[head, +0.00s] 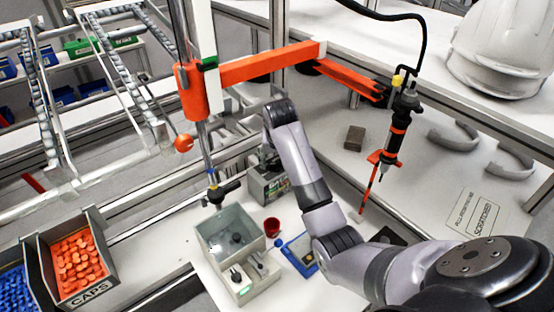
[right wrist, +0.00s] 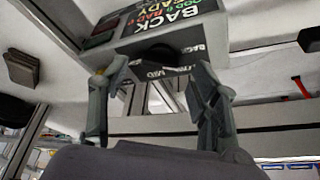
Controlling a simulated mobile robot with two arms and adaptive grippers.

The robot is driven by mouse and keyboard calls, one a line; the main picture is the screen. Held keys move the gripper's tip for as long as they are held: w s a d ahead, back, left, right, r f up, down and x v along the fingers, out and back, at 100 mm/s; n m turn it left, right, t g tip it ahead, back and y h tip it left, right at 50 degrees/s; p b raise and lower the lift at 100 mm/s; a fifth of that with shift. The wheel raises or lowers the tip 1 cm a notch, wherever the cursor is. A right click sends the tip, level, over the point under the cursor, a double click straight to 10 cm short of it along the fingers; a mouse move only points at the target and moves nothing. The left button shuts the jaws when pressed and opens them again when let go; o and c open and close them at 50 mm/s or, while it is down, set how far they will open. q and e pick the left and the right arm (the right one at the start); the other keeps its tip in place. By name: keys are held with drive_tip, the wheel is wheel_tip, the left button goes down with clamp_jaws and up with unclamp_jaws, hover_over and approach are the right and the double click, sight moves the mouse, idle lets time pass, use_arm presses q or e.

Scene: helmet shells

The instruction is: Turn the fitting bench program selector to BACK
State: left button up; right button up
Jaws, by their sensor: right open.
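The program selector is a grey box (head: 268,188) on the white bench, partly hidden behind my right gripper (head: 268,158) in the head view. In the right wrist view the box (right wrist: 132,26) carries a large BACK label, and its front face has a round black knob (right wrist: 157,53) with smaller BACK and MID marks. My right gripper (right wrist: 155,80) is open, its two fingers apart on either side of the knob. Touch between fingers and knob cannot be told. The knob's pointer direction is not clear. My left gripper is not in view.
A grey open-topped fixture box (head: 226,240), a red cup (head: 272,226) and a blue tray (head: 300,250) stand near the selector. An orange arm (head: 260,62) reaches overhead, and a screwdriver (head: 396,130) hangs at right. A caps bin (head: 75,262) is at left.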

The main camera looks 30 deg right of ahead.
sight(277, 166)
drive_tip(key=shift+x, duration=1.15)
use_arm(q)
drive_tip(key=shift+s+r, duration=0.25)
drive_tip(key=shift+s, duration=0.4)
use_arm(e)
drive_tip(key=shift+c, duration=0.4)
drive_tip(key=c, duration=1.1)
drive_tip(key=shift+n, duration=0.5)
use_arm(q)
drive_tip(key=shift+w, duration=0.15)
use_arm(e)
drive_tip(key=o, duration=1.2)
